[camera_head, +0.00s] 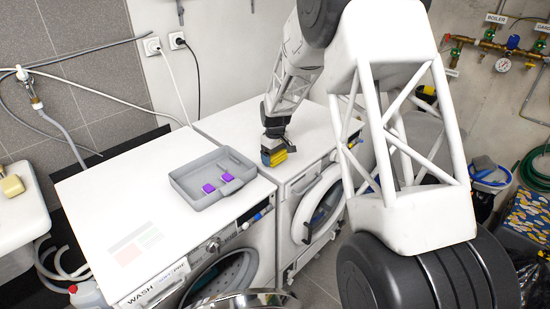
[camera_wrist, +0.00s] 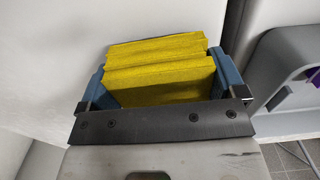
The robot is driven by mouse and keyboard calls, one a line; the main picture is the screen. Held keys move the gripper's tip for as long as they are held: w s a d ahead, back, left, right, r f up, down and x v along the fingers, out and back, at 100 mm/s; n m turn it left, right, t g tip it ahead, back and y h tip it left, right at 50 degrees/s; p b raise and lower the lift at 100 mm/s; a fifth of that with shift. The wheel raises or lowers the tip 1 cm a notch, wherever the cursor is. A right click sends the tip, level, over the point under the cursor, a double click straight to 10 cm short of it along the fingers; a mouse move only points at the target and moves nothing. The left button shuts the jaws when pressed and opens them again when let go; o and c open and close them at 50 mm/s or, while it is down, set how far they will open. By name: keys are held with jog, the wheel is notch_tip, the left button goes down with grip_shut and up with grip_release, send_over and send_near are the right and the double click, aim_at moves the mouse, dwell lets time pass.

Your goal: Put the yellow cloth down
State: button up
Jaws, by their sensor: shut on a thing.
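The yellow cloth (camera_wrist: 160,75) is folded into thick layers and sits between the two blue fingers of my gripper (camera_wrist: 160,88) in the wrist view. My gripper is shut on it. In the head view, my gripper (camera_head: 277,152) and the yellow cloth (camera_head: 279,157) are over the white top of the right-hand machine (camera_head: 225,125), near its front edge and just right of the grey tray (camera_head: 190,203). I cannot tell whether the cloth touches the top.
The grey tray lies on the left washing machine (camera_head: 95,215) and holds two purple-and-white items (camera_head: 217,184). The back of the right machine's top is clear. Pipes and a blue bucket (camera_head: 490,178) are right.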

jog(key=shift+f, duration=0.55)
jog(key=shift+f, duration=0.15)
jog(key=o, duration=0.7)
notch_tip(320, 180, up, 12)
jog(key=shift+r, duration=0.2)
dwell(0.7)
